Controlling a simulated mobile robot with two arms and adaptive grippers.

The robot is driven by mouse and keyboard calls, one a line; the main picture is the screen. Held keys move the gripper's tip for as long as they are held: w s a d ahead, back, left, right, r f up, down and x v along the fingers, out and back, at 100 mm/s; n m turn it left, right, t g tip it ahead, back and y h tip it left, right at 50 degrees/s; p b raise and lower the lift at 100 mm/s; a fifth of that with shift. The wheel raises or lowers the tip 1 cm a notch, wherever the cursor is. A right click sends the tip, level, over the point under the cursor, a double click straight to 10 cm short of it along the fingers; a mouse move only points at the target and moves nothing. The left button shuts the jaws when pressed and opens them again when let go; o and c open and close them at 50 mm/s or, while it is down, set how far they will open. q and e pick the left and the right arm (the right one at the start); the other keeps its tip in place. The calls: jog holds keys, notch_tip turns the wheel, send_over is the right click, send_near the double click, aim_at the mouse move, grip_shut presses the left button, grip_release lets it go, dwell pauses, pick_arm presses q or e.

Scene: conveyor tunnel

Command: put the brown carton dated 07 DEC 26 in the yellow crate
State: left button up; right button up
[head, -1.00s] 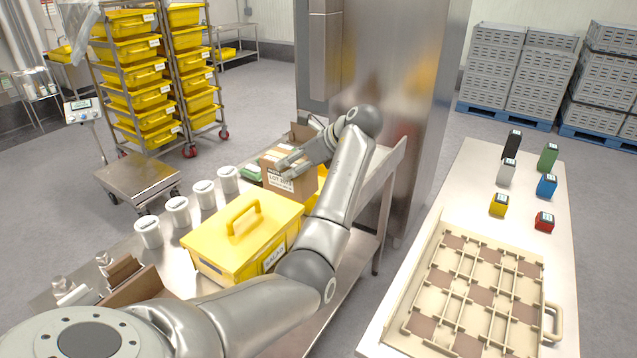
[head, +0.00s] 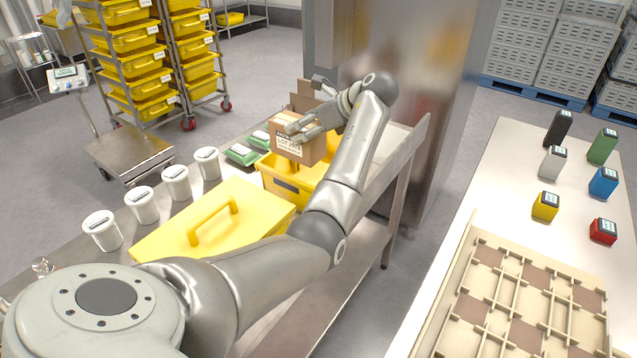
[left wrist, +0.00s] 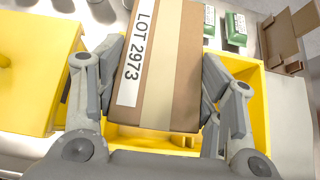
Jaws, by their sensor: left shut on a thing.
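A brown carton (head: 296,138) is held in my left gripper (head: 312,130), above the open yellow crate (head: 285,188) on the steel table. In the left wrist view the carton (left wrist: 165,60) sits between both fingers, with a white label reading LOT 2973; no date is readable. The crate (left wrist: 262,115) shows below and around it, its inside partly hidden by the carton. My left gripper (left wrist: 155,100) is shut on the carton in that view. My right gripper is not in view.
A lidded yellow box (head: 215,225) stands beside the crate, with several white tubs (head: 143,205) along the table. Green packs (head: 240,154) lie behind the crate. At right, a white table (head: 500,200) holds small coloured boxes and a beige divided tray (head: 470,320).

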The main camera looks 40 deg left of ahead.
aim_at(308, 161)
pick_arm(q)
jog(key=shift+w+a+f, duration=0.15)
jog(key=shift+w+f, duration=0.1)
jog(key=shift+f, duration=0.2)
jog(key=shift+w+f, duration=0.15)
jog(key=shift+f, duration=0.1)
jog(key=f, duration=0.4)
jog(key=shift+s+f, duration=0.1)
jog(key=shift+s, duration=0.1)
notch_tip(308, 161, down, 5)
jog(key=shift+w+f+p, duration=0.1)
jog(key=shift+p, duration=0.3)
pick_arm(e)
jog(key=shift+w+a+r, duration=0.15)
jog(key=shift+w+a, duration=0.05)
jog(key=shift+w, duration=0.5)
